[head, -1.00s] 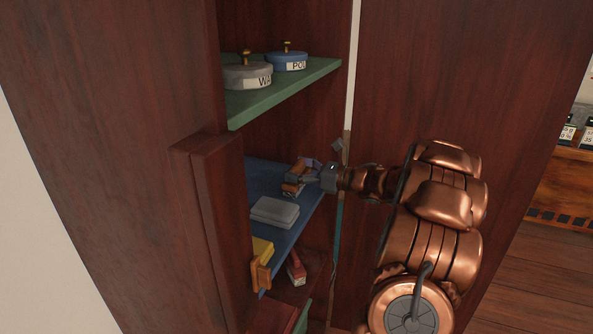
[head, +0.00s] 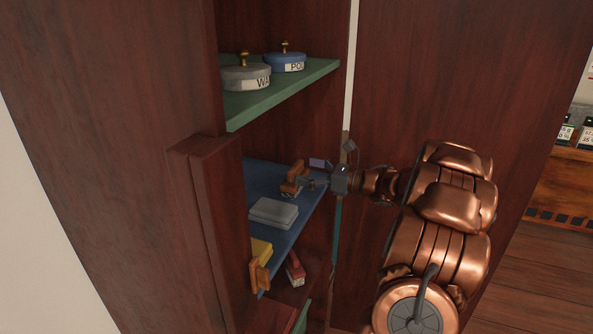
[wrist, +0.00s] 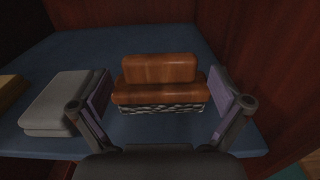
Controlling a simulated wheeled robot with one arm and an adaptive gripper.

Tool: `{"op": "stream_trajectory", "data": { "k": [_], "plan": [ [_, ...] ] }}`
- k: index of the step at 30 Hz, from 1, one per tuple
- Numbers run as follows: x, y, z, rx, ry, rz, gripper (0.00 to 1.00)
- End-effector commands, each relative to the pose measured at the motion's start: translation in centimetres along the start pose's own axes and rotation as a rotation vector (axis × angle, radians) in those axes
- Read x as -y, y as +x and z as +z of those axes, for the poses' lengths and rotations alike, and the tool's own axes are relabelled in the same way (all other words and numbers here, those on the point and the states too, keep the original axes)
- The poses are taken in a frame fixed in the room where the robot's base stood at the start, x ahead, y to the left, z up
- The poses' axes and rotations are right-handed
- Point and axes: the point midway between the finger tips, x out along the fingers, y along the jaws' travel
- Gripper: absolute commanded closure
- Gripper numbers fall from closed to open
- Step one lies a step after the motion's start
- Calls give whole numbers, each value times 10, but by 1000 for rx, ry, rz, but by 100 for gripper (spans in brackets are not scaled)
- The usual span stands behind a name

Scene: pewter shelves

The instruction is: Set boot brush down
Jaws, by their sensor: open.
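The boot brush (wrist: 160,85) has an orange-brown wooden body and dark-and-pale bristles. It stands upright, bristles down, on the blue middle shelf (wrist: 150,140). In the head view the brush (head: 293,180) is towards the shelf's far end. My gripper (wrist: 165,103) is open, with one finger to each side of the brush and a gap on both sides.
A folded grey cloth (head: 273,212) lies left of the brush. A yellow item (head: 261,250) and an orange-brown item sit nearer. A red-topped brush (head: 295,268) is on the level below. Two lidded tins (head: 246,77) stand on the green shelf above. A cabinet wall is close right of my gripper.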

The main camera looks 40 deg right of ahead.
Motion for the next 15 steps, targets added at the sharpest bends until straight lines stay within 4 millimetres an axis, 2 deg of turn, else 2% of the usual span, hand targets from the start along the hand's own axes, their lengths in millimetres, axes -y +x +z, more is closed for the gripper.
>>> {"op": "stream_trajectory", "data": {
  "k": [9,15],
  "plan": [
    [1,-53,-2,-2,-1,-3,0],
    [0,-77,-1,0,-1,-1,0]
  ]
}}
